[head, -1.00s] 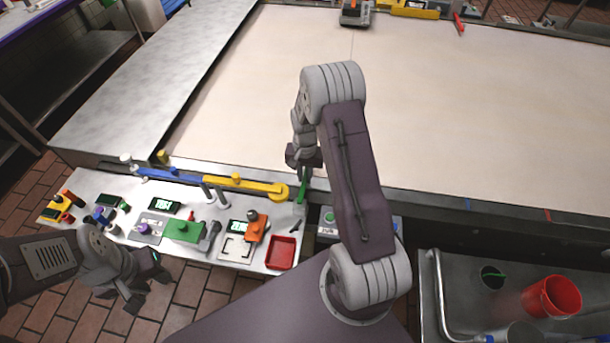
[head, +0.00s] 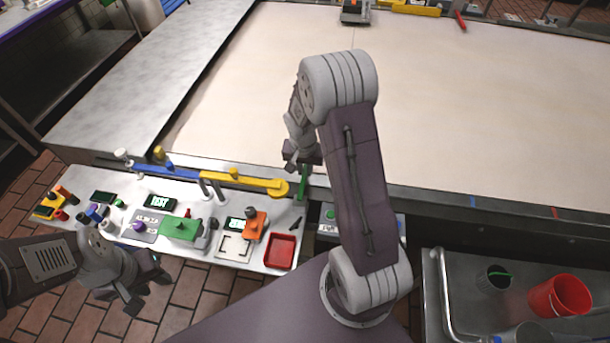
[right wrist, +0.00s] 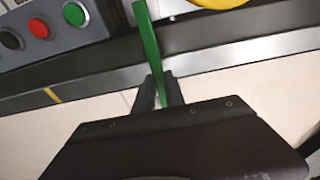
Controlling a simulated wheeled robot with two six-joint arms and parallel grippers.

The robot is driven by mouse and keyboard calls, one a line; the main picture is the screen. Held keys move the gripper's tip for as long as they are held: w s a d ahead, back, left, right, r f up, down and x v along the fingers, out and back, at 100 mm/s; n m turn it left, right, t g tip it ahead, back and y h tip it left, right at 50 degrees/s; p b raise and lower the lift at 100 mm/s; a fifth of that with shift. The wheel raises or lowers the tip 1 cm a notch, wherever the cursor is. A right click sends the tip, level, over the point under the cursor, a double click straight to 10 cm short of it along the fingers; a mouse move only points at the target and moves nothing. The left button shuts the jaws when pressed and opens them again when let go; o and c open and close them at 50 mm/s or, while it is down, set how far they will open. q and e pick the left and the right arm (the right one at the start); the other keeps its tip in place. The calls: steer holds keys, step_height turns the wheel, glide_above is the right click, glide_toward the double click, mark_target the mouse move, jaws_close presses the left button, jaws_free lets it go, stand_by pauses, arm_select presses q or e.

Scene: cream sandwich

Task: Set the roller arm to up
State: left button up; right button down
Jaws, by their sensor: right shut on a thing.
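A green lever (head: 303,184) stands at the near edge of the belt, just right of the round end of a yellow bar (head: 245,181). I take it for the roller arm, but no label shows. My right gripper (head: 307,166) is shut on its upper part; the right wrist view shows the lever (right wrist: 147,45) between the two fingers (right wrist: 160,92). The lever's foot is hard to make out. My left gripper (head: 142,294) hangs empty at the lower left, away from the lever; its finger gap is unclear.
A blue bar (head: 165,172) lies left of the yellow one. The panel (head: 205,252) holds several controls and a red tray (head: 280,250). A box with a green button (head: 330,214) sits right of the lever; the wrist view shows green (right wrist: 75,14) and red (right wrist: 38,28) buttons.

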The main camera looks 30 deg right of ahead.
mark_target(304, 177)
steer(key=shift+s+a+r+t+h+b, duration=0.2)
steer(key=shift+r+t+h+b, duration=0.3)
steer(key=shift+b, duration=2.1)
steer(key=shift+s+a+r+t+h+b, duration=0.25)
steer(key=shift+t+h+b, duration=0.35)
steer(key=shift+b, duration=2.05)
steer(key=shift+s+a+r+t+h+b, duration=0.15)
steer(key=shift+r+t+h+b, duration=0.35)
steer(key=shift+b, duration=2.1)
steer(key=shift+s+r+t+b, duration=0.1)
steer(key=shift+r+t+b, duration=0.2)
steer(key=shift+b, duration=0.15)
steer(key=shift+r, duration=0.15)
steer(key=c, duration=1.4)
jaws_free()
steer(key=shift+r, duration=0.1)
steer(key=p+v, duration=0.1)
steer(key=v, duration=0.8)
